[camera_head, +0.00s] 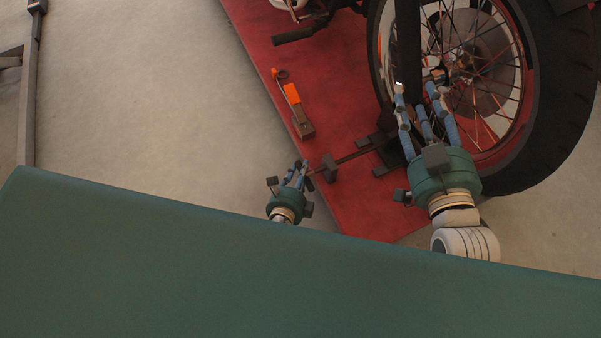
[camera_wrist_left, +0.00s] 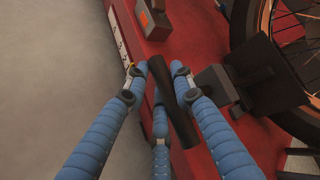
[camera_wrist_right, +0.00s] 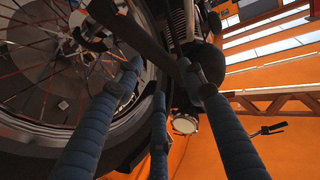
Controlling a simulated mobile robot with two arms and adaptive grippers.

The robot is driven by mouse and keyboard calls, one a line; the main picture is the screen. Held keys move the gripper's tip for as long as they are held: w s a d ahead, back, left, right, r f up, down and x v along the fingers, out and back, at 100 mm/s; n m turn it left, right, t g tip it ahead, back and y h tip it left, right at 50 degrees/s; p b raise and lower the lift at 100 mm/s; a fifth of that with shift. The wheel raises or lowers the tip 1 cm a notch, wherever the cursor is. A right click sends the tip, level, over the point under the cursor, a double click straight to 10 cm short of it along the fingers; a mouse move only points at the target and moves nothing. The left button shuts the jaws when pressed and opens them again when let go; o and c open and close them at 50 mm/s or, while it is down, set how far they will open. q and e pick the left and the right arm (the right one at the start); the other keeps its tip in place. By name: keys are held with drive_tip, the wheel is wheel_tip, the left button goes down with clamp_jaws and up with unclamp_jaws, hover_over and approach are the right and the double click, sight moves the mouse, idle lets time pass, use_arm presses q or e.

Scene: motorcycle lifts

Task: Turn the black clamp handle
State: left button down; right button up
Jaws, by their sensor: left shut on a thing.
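The black clamp handle (camera_wrist_left: 171,98) is a dark bar at the red platform's edge, running between my left fingers in the left wrist view. My left gripper (camera_wrist_left: 158,78) is shut on it. In the head view my left gripper (camera_head: 303,171) is at the end of the clamp's dark screw rod (camera_head: 355,155); its fingers partly hide the handle. My right gripper (camera_head: 425,95) is open beside the motorcycle wheel. In the right wrist view its fingers (camera_wrist_right: 160,68) are apart, with a dark fork tube (camera_wrist_right: 135,32) crossing near their tips; contact cannot be told.
The motorcycle wheel (camera_head: 565,95) stands over the red platform (camera_head: 345,205). An orange-handled pedal or lever (camera_head: 292,94) sits near its left edge. A green surface (camera_head: 200,270) fills the foreground. Bare grey floor (camera_head: 150,110) lies left of the platform.

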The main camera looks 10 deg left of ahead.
drive_tip(key=shift+w+a+r+t+y, duration=0.15)
drive_tip(key=shift+r+t, duration=0.25)
drive_tip(key=shift+r, duration=0.5)
drive_tip(key=shift+a+r+t+y, duration=0.15)
drive_tip(key=shift+r+t+y, duration=0.2)
drive_tip(key=shift+r, duration=0.55)
use_arm(q)
drive_tip(key=shift+d, duration=0.1)
drive_tip(key=c, duration=1.4)
unclamp_jaws()
drive_tip(key=shift+c, duration=0.2)
drive_tip(key=shift+s, duration=0.1)
use_arm(e)
drive_tip(key=shift+f, duration=0.1)
use_arm(q)
drive_tip(key=shift+s+r, duration=0.15)
drive_tip(key=shift+s, duration=0.2)
drive_tip(key=v, duration=1.1)
